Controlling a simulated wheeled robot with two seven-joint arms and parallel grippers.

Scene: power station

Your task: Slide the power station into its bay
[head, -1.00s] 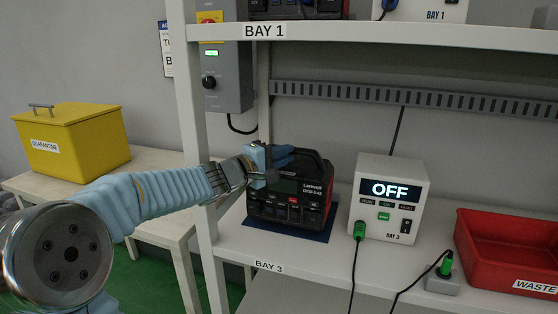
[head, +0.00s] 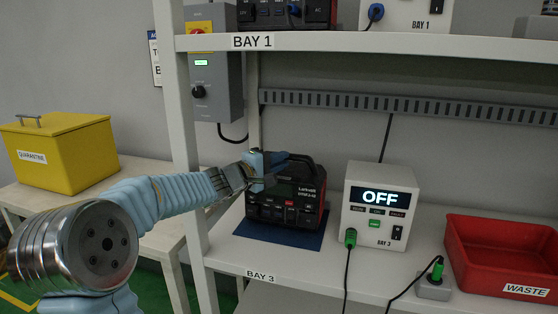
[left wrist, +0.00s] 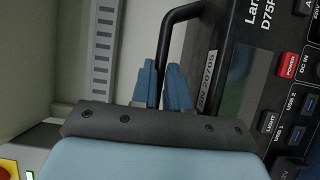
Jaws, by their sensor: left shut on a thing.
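The power station (head: 285,207) is a black box with red trim and a top handle. It stands upright over the blue mat (head: 268,233) on the Bay 3 shelf, with bare mat showing in front. Whether its base touches the mat I cannot tell. My left gripper (head: 264,166) is shut on the handle at its left side. In the left wrist view, the blue fingertips (left wrist: 164,85) close around the black handle bar (left wrist: 170,22), beside the power station's front panel (left wrist: 285,95). The station's back is hidden. My right gripper is not in view.
A white Bay 3 unit (head: 378,205) reading OFF stands to the right, with a green-plugged cable. A small grey socket block (head: 434,288) and a red WASTE bin (head: 500,262) are farther right. The shelf post (head: 181,150) stands left, near my arm. A yellow quarantine box (head: 62,150) is beyond.

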